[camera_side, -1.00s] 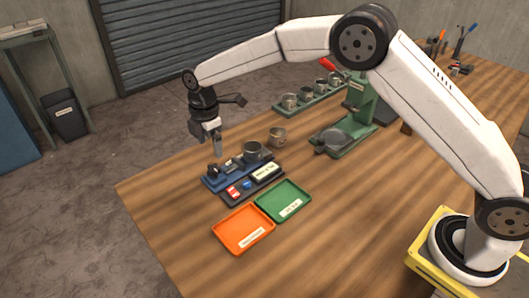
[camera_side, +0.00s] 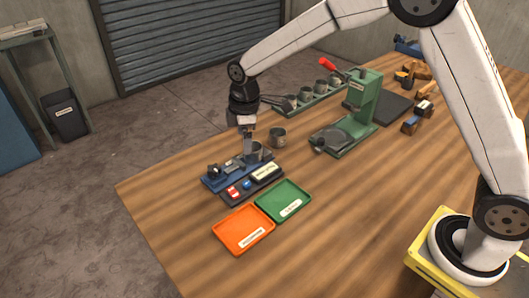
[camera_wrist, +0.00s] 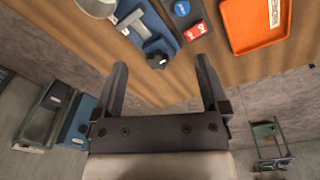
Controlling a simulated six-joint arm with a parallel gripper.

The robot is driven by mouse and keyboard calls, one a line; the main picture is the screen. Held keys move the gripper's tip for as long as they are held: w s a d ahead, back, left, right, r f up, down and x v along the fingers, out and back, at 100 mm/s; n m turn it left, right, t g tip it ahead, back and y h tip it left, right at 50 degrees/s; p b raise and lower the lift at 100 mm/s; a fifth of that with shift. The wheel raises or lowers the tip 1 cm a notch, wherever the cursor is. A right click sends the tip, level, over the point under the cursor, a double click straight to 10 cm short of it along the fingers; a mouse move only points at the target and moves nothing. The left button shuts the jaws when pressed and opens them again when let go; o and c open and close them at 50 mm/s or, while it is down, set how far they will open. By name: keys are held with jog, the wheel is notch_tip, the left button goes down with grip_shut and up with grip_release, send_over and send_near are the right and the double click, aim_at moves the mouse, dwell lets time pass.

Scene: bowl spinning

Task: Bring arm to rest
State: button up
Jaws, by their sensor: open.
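My gripper (camera_side: 247,147) hangs from my arm above the table's far-left part, beside the blue fixture (camera_side: 212,183) in the side view. In the wrist view my gripper (camera_wrist: 162,62) has its two dark fingers spread wide with nothing between them. A grey metal bowl (camera_side: 257,153) stands at the blue fixture, partly hidden behind a finger in the side view. In the wrist view the blue fixture (camera_wrist: 157,40), with a black knob, lies beyond the fingertips.
An orange tray (camera_side: 243,246) and a green tray (camera_side: 268,208) lie in front. Another cup (camera_side: 278,137) stands on the table (camera_side: 330,235). A green press (camera_side: 362,110) with a red lever and a green rack (camera_side: 312,108) of cups stand behind.

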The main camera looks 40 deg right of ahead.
jog(key=s+d+m, duration=0.3)
jog(key=s+m, duration=0.1)
jog(key=s, duration=0.3)
jog(key=s+d+m+t, duration=0.1)
jog(key=s+d+m, duration=0.2)
jog(key=s, duration=0.4)
jog(key=s+d+f+m, duration=0.1)
jog(key=s+d+m, duration=0.3)
jog(key=s, duration=0.3)
jog(key=shift+s+m+t, duration=0.35)
jog(key=shift+m+t, duration=0.05)
jog(key=shift+m, duration=0.4)
